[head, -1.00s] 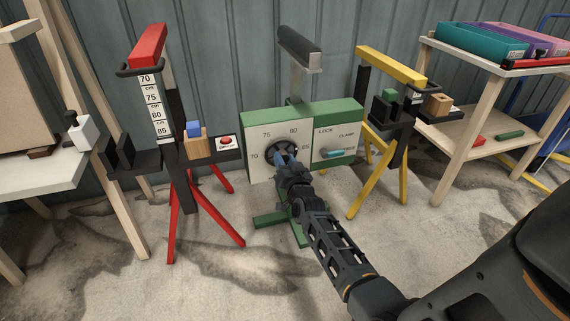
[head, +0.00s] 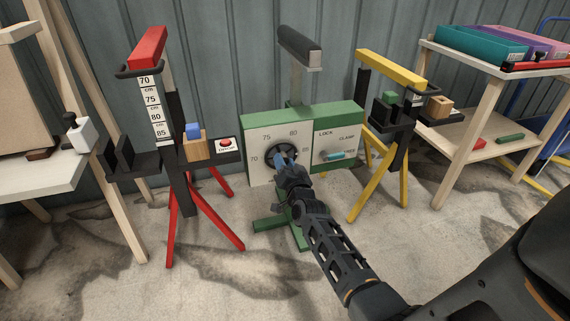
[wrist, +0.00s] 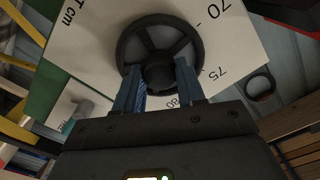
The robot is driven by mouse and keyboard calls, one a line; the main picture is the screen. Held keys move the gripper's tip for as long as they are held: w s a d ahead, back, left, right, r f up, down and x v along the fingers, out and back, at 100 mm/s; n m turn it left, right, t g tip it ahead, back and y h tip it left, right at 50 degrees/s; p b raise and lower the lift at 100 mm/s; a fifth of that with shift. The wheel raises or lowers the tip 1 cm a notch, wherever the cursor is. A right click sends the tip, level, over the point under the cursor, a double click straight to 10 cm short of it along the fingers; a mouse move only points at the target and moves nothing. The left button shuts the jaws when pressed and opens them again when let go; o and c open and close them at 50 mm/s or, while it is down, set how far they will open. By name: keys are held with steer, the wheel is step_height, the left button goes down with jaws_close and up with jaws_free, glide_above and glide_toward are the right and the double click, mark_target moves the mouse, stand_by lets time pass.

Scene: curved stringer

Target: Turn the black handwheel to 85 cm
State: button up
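The black handwheel (head: 291,151) sits on the white dial face (head: 258,172) of the green middle stand.
A LOCK/CLAMP panel with a light-blue lever (head: 336,155) is right of the dial. A red stand (head: 205,212) with a height scale and red button (head: 226,144) is left; a yellow stand (head: 378,180) is right. A shelf with trays (head: 480,42) stands far right.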

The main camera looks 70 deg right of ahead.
steer(key=o, duration=0.4)
steer(key=shift+s, duration=0.1)
steer(key=p+v, duration=0.3)
steer(key=v, duration=0.4)
steer(key=shift+s+a, duration=0.2)
steer(key=shift+a, duration=0.05)
